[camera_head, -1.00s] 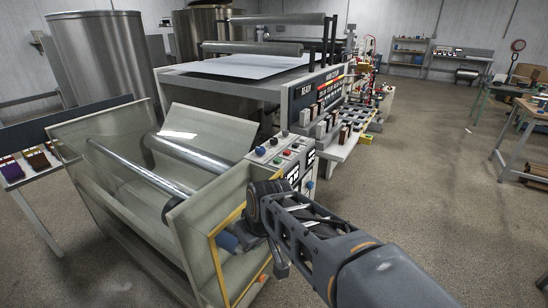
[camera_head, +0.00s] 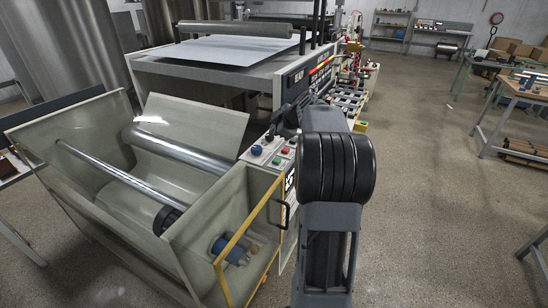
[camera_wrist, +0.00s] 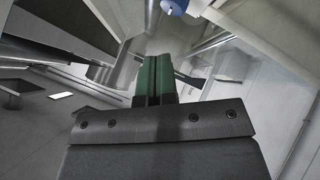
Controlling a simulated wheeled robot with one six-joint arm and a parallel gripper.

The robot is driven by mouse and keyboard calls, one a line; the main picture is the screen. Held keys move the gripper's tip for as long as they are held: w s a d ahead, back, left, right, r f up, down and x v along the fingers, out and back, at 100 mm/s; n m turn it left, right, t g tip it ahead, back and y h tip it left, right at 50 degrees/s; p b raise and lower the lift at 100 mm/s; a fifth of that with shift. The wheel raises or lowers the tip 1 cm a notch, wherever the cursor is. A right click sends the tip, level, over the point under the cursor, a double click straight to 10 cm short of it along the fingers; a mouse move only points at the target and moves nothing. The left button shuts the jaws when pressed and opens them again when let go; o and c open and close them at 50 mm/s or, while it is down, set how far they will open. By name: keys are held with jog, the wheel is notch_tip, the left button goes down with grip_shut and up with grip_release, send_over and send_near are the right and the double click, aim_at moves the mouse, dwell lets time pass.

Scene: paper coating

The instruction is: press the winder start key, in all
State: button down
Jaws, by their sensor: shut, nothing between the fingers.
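The winder's small control panel (camera_head: 266,153) sits on the top corner of the winder, with a blue knob (camera_head: 257,150) and several small red, green and dark keys. My gripper is hard to make out in the head view. In the wrist view my gripper (camera_wrist: 154,75) shows green fingers together, with nothing between them and touching nothing that I can see.
The winder's clear guard (camera_head: 190,125) and metal roller (camera_head: 175,150) lie left of the panel. A yellow-edged side frame (camera_head: 245,238) stands below it. The coating machine (camera_head: 215,68) rises behind. The floor (camera_head: 430,200) on the right is clear up to a workbench (camera_head: 520,92).

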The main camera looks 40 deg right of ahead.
jog(key=shift+f, duration=0.1)
dwell(0.3)
jog(key=b, duration=0.2)
send_over(276, 161)
notch_tip(276, 161, down, 7)
jog(key=shift+r, duration=0.1)
jog(key=f+b, duration=0.1)
jog(key=b, duration=0.1)
jog(key=shift+f+b, duration=0.35)
jog(key=shift+b, duration=0.05)
